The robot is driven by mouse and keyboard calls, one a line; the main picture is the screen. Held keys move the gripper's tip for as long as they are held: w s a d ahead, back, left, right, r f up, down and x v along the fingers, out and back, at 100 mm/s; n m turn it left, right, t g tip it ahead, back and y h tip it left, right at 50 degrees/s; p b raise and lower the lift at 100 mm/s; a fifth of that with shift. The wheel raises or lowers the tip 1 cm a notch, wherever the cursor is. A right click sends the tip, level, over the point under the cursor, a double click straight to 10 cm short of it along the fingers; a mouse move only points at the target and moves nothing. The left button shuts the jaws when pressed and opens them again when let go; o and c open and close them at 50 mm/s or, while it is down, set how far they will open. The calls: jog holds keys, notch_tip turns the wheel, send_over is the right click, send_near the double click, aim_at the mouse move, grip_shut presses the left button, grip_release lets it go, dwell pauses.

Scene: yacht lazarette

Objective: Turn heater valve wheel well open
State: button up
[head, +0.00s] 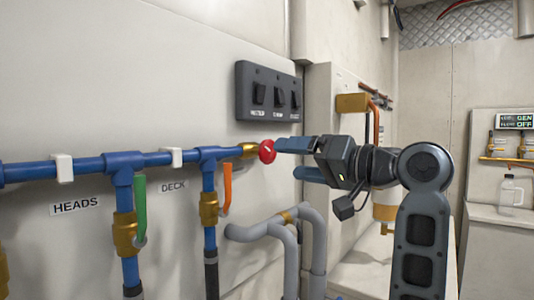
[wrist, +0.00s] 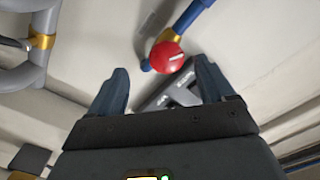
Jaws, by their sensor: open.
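A small round red wheel (head: 267,151) sits on a brass fitting at the right end of the blue pipe; no label beside it is readable. My gripper (head: 293,158) is open just to the right of the wheel, with its fingers pointing left towards it. In the wrist view the red wheel (wrist: 167,57), with a pale mark on its face, lies in the gap between the spread fingertips of my gripper (wrist: 161,66), nearer the right one. The wheel appears to be beyond the fingertips; I cannot tell whether either finger touches it.
A dark switch panel (head: 269,92) is on the wall above the wheel. A green lever (head: 140,208) and an orange lever (head: 227,188) stand on the branches labelled HEADS and DECK. Grey hoses (head: 285,232) curve below my gripper. The space right of the wheel holds my arm.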

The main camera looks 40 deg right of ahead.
aim_at(271, 153)
jog(key=w, duration=0.2)
jog(key=w+a, duration=0.1)
jog(key=w, duration=0.2)
jog(key=w+r+p, duration=0.1)
jog(key=w, duration=0.1)
jog(key=shift+w+a+r, duration=0.1)
jog(key=shift+w+a, duration=0.05)
jog(key=shift+w, duration=0.05)
jog(key=c, duration=1)
jog(key=shift+c, duration=0.2)
